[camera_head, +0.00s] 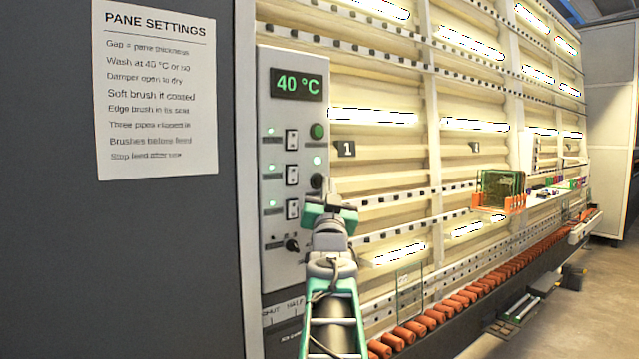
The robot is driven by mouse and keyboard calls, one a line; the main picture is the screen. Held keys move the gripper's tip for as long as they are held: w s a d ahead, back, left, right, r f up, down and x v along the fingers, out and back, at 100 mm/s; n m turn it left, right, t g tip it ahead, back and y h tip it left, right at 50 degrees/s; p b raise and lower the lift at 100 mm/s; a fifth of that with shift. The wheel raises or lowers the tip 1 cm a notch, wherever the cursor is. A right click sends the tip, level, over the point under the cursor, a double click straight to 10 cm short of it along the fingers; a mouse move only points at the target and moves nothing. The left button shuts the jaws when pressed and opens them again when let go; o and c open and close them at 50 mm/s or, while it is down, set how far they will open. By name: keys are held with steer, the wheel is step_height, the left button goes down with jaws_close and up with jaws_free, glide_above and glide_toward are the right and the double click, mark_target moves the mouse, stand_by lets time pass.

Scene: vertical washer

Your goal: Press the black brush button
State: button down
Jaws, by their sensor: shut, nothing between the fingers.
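The grey control panel (268,110) stands upright on the washer's front left. A round black button (317,181) sits in its right column, below a round green button (317,131); I cannot read its label. My gripper (325,201) is shut and empty, in front of the panel and just below the black button in the picture. Its body hides the lower right of the panel. I cannot tell whether the fingertips touch the button or the panel.
Several rocker switches (291,175) with lit green lamps and a black knob (292,245) fill the panel's left column. A display (297,85) reads 40 °C. Orange rollers (470,296) run along the washer's base. An orange rack (490,203) holds glass panes at right.

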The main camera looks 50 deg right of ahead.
steer(key=shift+w, duration=0.1)
steer(key=shift+w+d, duration=0.15)
steer(key=shift+w, duration=0.2)
steer(key=shift+w+b, duration=0.35)
steer(key=shift+w, duration=0.05)
stand_by(0.7)
steer(key=shift+s+f, duration=0.1)
steer(key=shift+s, duration=0.05)
steer(key=shift+s+b, duration=0.65)
steer(key=shift+b, duration=0.25)
steer(key=shift+s, duration=0.1)
